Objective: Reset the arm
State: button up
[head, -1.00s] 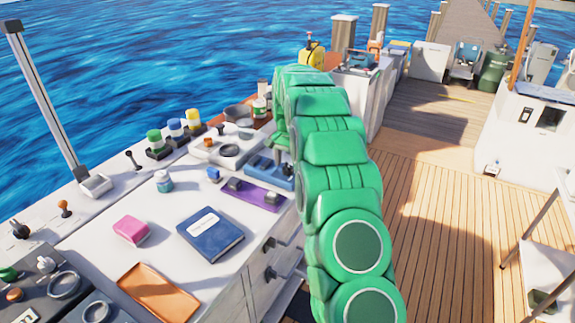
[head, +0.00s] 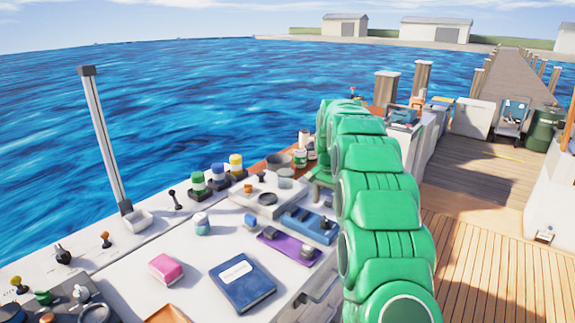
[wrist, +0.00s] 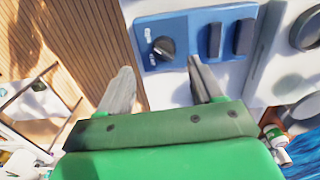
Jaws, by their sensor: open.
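My arm is green and reaches out over the right side of the white counter (head: 140,240) in the head view. My gripper (wrist: 157,80) shows in the wrist view with its two grey fingers apart and nothing between them. Just beyond the fingertips is a blue panel (wrist: 185,22) with a black rotary knob (wrist: 163,48) and two dark switches. The same blue panel (head: 322,229) shows in the head view beside my arm. My gripper is hidden behind my arm in the head view.
Several capped bottles stand along the back edge. A tall post (head: 104,140) rises at the left. Wooden deck (head: 490,265) is open at the right.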

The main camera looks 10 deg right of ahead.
jog(key=s+a+r+n, duration=0.2)
jog(key=s+r, duration=0.1)
jog(key=s, duration=0.6)
jog(key=s+a+r+n+g, duration=0.1)
jog(key=s+a+r, duration=0.25)
jog(key=s, duration=0.65)
jog(key=s+a+r+n, duration=0.2)
jog(key=s+r, duration=0.2)
jog(key=s, duration=0.5)
jog(key=s+f+n, duration=0.1)
jog(key=s+f, duration=0.1)
jog(key=s, duration=1.2)
jog(key=s+a+f+n, duration=0.1)
jog(key=s+f+n, duration=0.1)
jog(key=s, duration=1.2)
jog(key=shift+s+a+f+n+g, duration=0.25)
jog(key=shift+s+f+n+g, duration=0.05)
jog(key=shift+f+g, duration=0.1)
jog(key=shift+c, duration=0.4)
